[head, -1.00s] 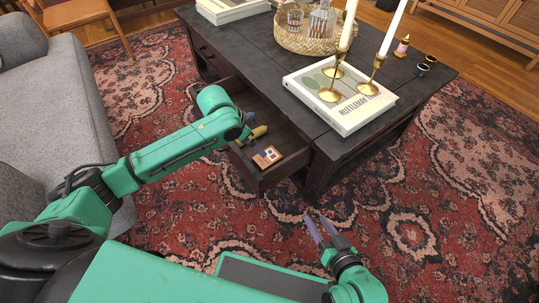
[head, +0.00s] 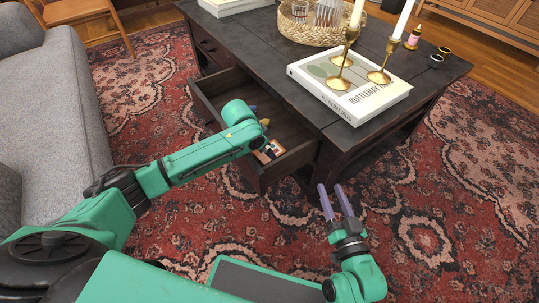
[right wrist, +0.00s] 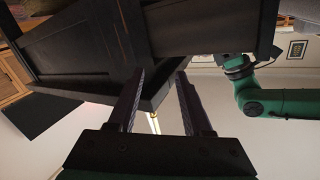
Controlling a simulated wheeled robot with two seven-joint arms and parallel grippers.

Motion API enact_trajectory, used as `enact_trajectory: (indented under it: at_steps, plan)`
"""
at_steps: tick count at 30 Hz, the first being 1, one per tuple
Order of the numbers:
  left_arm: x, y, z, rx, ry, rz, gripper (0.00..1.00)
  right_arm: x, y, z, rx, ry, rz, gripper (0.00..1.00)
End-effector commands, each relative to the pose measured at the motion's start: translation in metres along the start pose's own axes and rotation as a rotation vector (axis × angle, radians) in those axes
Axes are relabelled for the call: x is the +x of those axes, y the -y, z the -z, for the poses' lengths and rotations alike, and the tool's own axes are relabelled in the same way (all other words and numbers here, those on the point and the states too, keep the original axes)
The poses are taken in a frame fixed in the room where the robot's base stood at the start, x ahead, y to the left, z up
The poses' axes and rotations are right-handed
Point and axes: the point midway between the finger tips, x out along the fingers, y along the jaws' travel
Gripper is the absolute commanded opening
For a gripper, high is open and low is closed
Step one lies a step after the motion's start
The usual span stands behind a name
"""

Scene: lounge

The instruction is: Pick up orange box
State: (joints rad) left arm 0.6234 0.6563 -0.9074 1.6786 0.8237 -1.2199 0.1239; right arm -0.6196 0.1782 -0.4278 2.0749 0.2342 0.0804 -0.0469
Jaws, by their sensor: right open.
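The orange box (head: 269,153), small with pale and dark marks on it, lies in the open drawer (head: 258,178) of the dark coffee table, near the drawer's front right. My left arm reaches over the drawer from the left; its gripper is mostly hidden behind my own arm, just above the box, and I cannot tell whether it touches it. My right gripper (head: 331,188) is open and empty, in front of the table's near corner, to the right of the drawer. In the right wrist view its fingers (right wrist: 160,75) stand apart with nothing between them.
The coffee table (head: 285,103) carries a white book (head: 350,110) with brass candlesticks (head: 341,78) and a woven tray (head: 300,35). A grey sofa (head: 62,130) stands at the left. Patterned rug (head: 420,200) lies clear at the right.

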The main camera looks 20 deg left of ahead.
Motion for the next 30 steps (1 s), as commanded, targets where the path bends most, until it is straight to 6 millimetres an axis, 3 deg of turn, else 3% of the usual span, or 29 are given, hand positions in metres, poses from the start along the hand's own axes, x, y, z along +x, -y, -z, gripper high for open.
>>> enact_trajectory:
  at_steps: [6,7,12,13,26,29,30]
  plan:
    - [0.0,0.0,0.0,0.0,0.0,0.0,1.0,0.001,0.0,0.003,-0.003,-0.009,0.001,0.5]
    - [0.0,0.0,0.0,0.0,0.0,0.0,0.96,0.001,0.0,0.003,-0.003,-0.009,0.001,0.5]
    - [0.0,0.0,0.0,0.0,0.0,0.0,0.31,0.001,0.0,0.003,-0.002,-0.008,0.001,0.5]
    - [0.0,0.0,0.0,0.0,0.0,0.0,0.22,0.001,0.0,0.003,-0.002,-0.008,0.001,0.5]
    - [-0.005,0.0,0.003,0.0,-0.001,0.0,0.22,0.0,0.001,0.0,0.006,0.008,0.0,0.5]
    - [-0.01,0.0,0.005,0.0,-0.001,0.0,0.22,-0.006,0.002,-0.011,0.019,0.05,-0.006,0.5]
    - [-0.013,0.0,0.006,0.0,-0.002,0.0,0.22,-0.018,0.002,-0.032,0.03,0.109,-0.012,0.5]
